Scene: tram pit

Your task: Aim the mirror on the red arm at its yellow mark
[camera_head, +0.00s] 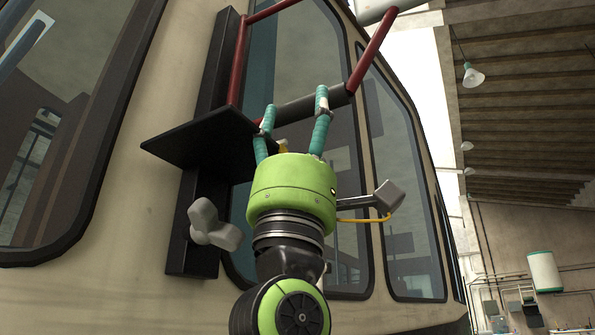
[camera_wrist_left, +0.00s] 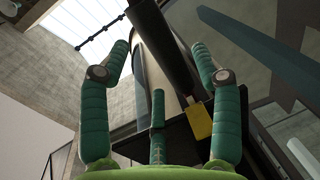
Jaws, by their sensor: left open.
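The red arm (camera_head: 371,48) is a bent red tube in front of the tram window. A dark cylindrical bar (camera_head: 305,106) joins its lower end. My left gripper (camera_head: 296,100) is open, green with teal fingers, and points up at this bar. In the left wrist view the dark bar (camera_wrist_left: 163,45) lies between the spread fingertips, with gaps on both sides. A yellow piece (camera_wrist_left: 199,120) shows beside the right finger there; only a bit of yellow shows in the head view (camera_head: 283,146). A pale grey part (camera_head: 385,10) is cut off at the top; I cannot tell if it is the mirror.
A black flat plate (camera_head: 190,142) and black upright (camera_head: 200,240) stand on the tram side (camera_head: 120,210) left of the gripper. A grey winged knob (camera_head: 214,226) sticks out there. Open room is farther right.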

